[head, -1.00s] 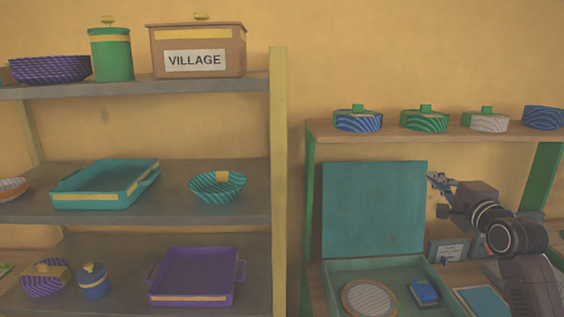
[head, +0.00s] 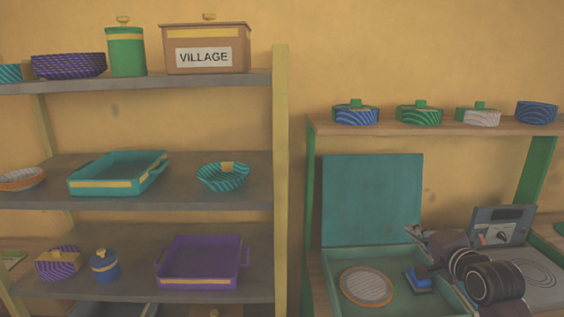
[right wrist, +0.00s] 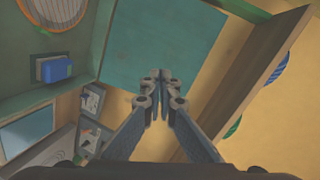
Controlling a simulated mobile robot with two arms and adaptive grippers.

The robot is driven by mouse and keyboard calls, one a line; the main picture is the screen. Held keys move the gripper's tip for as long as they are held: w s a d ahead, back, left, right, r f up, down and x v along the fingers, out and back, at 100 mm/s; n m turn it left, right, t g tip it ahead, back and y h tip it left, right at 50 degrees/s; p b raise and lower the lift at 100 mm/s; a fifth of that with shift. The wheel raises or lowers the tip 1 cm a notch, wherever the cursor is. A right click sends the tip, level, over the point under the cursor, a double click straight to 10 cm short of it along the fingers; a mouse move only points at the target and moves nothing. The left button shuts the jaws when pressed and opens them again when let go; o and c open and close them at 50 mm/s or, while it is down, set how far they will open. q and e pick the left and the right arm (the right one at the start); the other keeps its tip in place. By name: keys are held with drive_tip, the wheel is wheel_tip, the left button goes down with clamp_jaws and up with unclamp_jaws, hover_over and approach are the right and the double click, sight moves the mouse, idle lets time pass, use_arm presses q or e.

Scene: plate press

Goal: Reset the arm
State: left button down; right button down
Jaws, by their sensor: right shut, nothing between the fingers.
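My right gripper (head: 412,232) is at the right edge of the raised teal lid (head: 372,200) of an open box. It also shows in the right wrist view (right wrist: 160,76), its fingers together and empty, with the lid (right wrist: 150,45) beyond the tips. The open teal box (head: 335,262) holds a round striped plate (head: 367,287) and a blue block (head: 419,284). In the right wrist view the plate (right wrist: 54,12) and the blue block (right wrist: 54,69) are at upper left. My left gripper is not in view.
A wooden shelf (head: 450,127) with several small patterned pots is above the box. A grey device (head: 503,224) stands behind my right arm. A tall shelf unit (head: 281,180) on the left holds trays, bowls, jars and a box marked VILLAGE (head: 206,50).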

drive_tip(key=s+a+f+n+g, duration=0.3)
drive_tip(key=s+a+f+n, duration=0.15)
drive_tip(key=s+f, duration=0.5)
drive_tip(key=s+a+f+n+g, duration=0.25)
drive_tip(key=s+a+f, duration=0.35)
drive_tip(key=f, duration=0.6)
drive_tip(key=s+a+f+n+g+h, duration=0.1)
drive_tip(key=s+f+n+g, duration=0.25)
drive_tip(key=s, duration=1.15)
drive_tip(key=s+a+f+n+g, duration=0.25)
drive_tip(key=s+f+n, duration=0.25)
drive_tip(key=s, duration=0.9)
wheel_tip(320, 180, down, 28)
drive_tip(key=s+g+b, duration=0.1)
drive_tip(key=s, duration=0.1)
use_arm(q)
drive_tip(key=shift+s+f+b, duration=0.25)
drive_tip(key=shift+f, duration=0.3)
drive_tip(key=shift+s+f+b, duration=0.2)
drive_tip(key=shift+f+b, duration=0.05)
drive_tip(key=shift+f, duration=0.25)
use_arm(e)
drive_tip(key=s+d+f, duration=0.2)
drive_tip(key=s+f, duration=0.6)
drive_tip(key=s+d+f+g, duration=0.1)
drive_tip(key=s+d+f, duration=0.1)
drive_tip(key=s+f, duration=0.6)
drive_tip(key=shift+s, duration=0.3)
